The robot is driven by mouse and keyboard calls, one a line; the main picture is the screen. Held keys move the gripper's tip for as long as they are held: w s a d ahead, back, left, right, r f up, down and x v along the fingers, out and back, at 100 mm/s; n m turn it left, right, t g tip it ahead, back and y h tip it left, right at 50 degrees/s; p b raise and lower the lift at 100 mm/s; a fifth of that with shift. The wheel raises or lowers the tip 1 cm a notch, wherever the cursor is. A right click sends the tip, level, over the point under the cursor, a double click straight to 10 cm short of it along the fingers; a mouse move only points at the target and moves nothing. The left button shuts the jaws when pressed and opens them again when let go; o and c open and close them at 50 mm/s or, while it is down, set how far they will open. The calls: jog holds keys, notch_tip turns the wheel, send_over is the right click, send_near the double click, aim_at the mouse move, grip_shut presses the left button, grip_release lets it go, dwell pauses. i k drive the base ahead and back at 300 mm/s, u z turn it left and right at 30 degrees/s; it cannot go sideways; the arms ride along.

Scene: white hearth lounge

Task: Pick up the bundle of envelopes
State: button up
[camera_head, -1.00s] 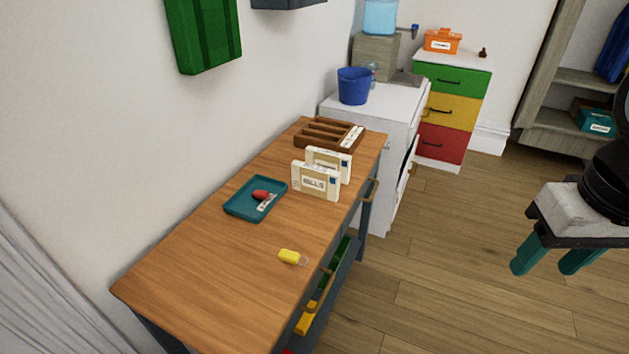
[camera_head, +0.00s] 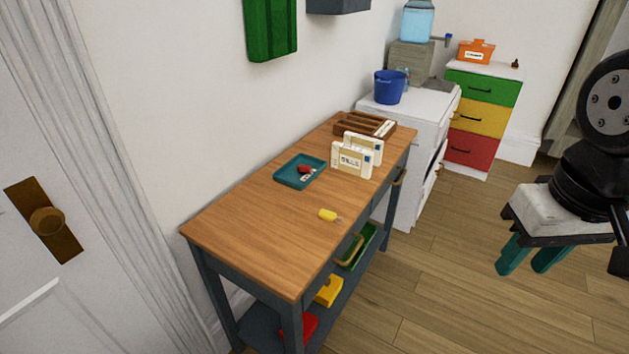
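My gripper (camera_head: 531,262) hangs at the right, over the floor, well apart from the table and the bundles. Its two teal fingers point down with a gap between them, and nothing shows in the gap.
Behind are a white cabinet (camera_head: 405,115) with a blue bucket (camera_head: 390,88) and a coloured drawer unit (camera_head: 475,119). The floor at right is clear.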

aim_at(347, 159)
jog(key=u, duration=0.35)
jog(key=k, duration=0.8)
jog(key=z, duration=0.5)
jog(key=i, duration=0.6)
jog(key=z, duration=0.75)
jog(key=i, duration=0.65)
jog(key=u, duration=0.75)
jog(key=i, duration=0.85)
jog(key=u, duration=0.85)
